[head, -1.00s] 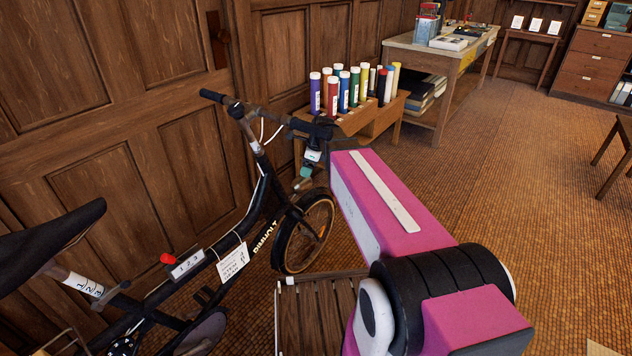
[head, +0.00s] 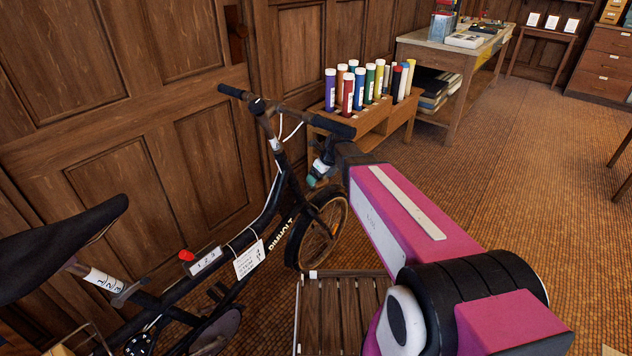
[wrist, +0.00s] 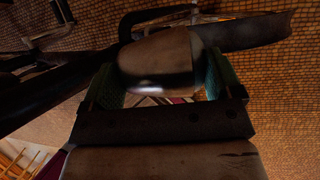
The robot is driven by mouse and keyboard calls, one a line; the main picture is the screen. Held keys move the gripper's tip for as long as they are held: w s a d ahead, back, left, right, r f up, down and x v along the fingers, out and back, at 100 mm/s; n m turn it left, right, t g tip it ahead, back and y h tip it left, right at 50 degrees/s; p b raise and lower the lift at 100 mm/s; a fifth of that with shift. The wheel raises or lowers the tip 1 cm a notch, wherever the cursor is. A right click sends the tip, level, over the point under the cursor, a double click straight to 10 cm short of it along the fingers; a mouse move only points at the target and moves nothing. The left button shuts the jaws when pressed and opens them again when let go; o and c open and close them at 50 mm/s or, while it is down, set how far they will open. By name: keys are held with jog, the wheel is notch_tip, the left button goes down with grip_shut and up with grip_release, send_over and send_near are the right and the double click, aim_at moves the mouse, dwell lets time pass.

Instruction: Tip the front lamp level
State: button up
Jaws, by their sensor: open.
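The front lamp, a rounded pale-brown and dark body (wrist: 155,62), is close in the wrist view, between the two green finger pads. My gripper (wrist: 162,82) is open with a pad on each side of it; the pads look near or against its sides, but contact is unclear. In the head view my gripper (head: 319,172) is at the front of the black bicycle (head: 262,215), below the handlebar. The lamp is mostly hidden there by the gripper and wrist, so its tilt cannot be told.
The bicycle stands along the wood-panelled wall (head: 110,190); its handlebar (head: 290,113) is just above my gripper. A slatted rack (head: 340,315) is at the front wheel. A wooden stand (head: 385,120) with coloured tubes is behind. The floor at right is clear.

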jog(key=shift+x, duration=1.4)
jog(key=c, duration=1.1)
jog(key=shift+s+a+r+t+h, duration=0.1)
jog(key=shift+s+r+t+h, duration=0.1)
jog(key=shift+t+h, duration=0.25)
jog(key=shift+w, duration=0.15)
jog(key=o, duration=1.1)
jog(key=shift+r, duration=0.1)
